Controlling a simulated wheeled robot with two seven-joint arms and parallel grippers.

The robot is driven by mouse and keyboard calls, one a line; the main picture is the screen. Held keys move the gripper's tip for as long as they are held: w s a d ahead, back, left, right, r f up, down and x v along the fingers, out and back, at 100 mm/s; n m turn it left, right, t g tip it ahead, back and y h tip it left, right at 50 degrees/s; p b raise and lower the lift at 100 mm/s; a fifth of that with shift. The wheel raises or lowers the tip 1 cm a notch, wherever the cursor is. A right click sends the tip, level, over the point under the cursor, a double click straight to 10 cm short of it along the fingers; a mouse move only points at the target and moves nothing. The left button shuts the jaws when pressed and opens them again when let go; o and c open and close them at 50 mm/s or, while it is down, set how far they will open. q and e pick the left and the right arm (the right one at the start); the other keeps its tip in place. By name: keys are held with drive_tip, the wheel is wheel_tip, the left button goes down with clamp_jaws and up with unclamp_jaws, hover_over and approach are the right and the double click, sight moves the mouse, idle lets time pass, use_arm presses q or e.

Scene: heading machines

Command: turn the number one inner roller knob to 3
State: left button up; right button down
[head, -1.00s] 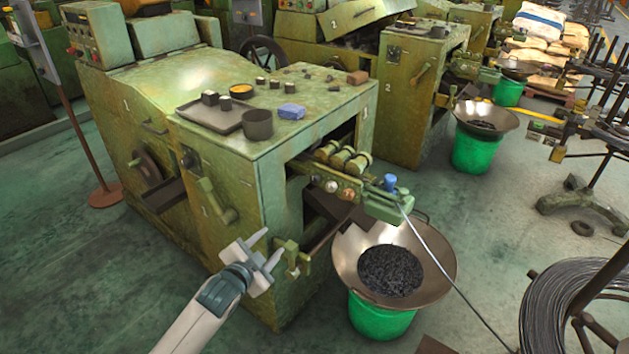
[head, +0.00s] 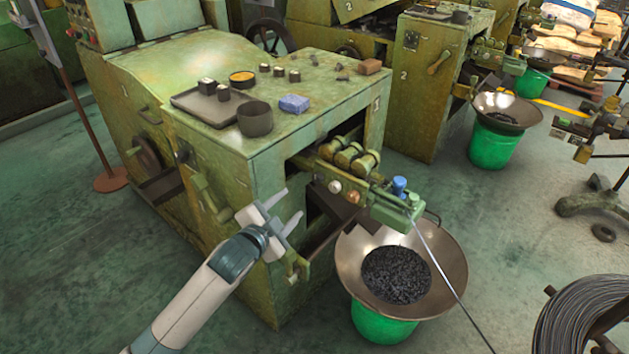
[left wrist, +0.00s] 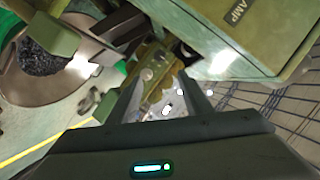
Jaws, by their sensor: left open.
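The machine marked 1 (head: 300,165) carries a row of rollers (head: 350,157) on its right side. Below the rollers are a silver round knob (head: 335,186), nearer the machine body, and a copper-coloured knob (head: 353,197). Any numbers on the knobs are too small to read. My left gripper (head: 287,206) is open and empty, left of the silver knob and apart from it. In the left wrist view its fingers (left wrist: 163,98) are spread, with a yellow-green fitting (left wrist: 152,72) seen between and beyond them. My right gripper is out of view.
A green bracket (head: 294,268) sticks out below my left gripper. A wide metal pan (head: 448,262) of dark parts stands on a green bucket (head: 380,325). A wire runs from the blue-topped block (head: 400,205) to the lower right. Open floor lies left.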

sight(316, 179)
use_arm(q)
drive_tip(key=shift+w, duration=0.1)
drive_tip(key=x, duration=1.7)
drive_tip(key=shift+w+d+f, duration=0.1)
drive_tip(key=shift+w+f, duration=0.05)
drive_tip(key=shift+w, duration=0.05)
drive_tip(key=c, duration=1.1)
